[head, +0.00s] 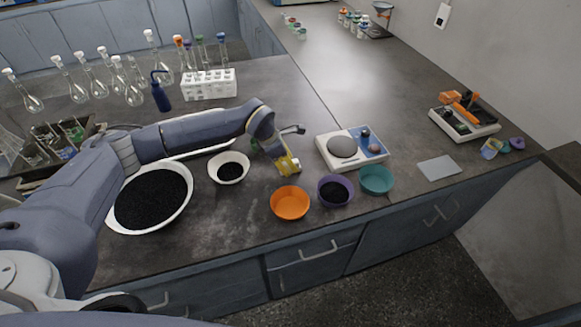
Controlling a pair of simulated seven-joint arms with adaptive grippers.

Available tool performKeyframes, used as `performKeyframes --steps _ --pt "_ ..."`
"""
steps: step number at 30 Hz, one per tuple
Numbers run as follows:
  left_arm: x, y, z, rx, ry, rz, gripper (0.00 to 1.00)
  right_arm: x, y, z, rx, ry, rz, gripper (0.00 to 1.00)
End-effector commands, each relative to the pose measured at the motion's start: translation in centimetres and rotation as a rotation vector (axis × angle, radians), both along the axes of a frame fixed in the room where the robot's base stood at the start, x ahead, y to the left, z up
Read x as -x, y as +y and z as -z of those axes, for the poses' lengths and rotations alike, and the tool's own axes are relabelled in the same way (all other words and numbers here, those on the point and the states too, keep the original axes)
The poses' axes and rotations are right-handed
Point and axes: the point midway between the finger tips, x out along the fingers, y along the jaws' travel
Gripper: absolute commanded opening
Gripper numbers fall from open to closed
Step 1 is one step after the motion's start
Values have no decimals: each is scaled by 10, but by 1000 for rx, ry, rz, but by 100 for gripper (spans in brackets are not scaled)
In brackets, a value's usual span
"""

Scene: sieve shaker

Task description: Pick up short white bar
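I cannot clearly make out a short white bar in the head view. My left gripper (290,147) is over the counter, left of the balance and behind the orange bowl. A dark finger-like part and a yellow part show at its end. I cannot tell whether it is open or shut, or whether it holds anything. A white edge (208,150) shows behind my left arm, which partly hides it. My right gripper is not in view.
A white bowl of black grains (230,168), an orange bowl (290,202), a purple bowl (335,191) and a teal bowl (376,180) line the front. The balance (352,148) and white rack (209,84) stand behind. Flasks stand back left.

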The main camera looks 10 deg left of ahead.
Motion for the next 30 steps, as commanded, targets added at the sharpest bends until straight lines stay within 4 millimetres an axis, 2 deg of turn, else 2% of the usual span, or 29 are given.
performKeyframes --steps 6,15,16,25,26,30 --pt "-4 -7 18 0 1 0 34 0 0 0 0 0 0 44" --pt "-5 -7 21 1 -1 0 34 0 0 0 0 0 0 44" --pt "-5 -7 21 1 -1 0 37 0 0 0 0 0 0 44" --pt "-5 -7 21 1 -1 0 3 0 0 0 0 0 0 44" --pt "-5 -7 21 1 0 -1 0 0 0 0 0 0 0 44" --pt "-5 -7 21 1 -1 0 0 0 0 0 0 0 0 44"
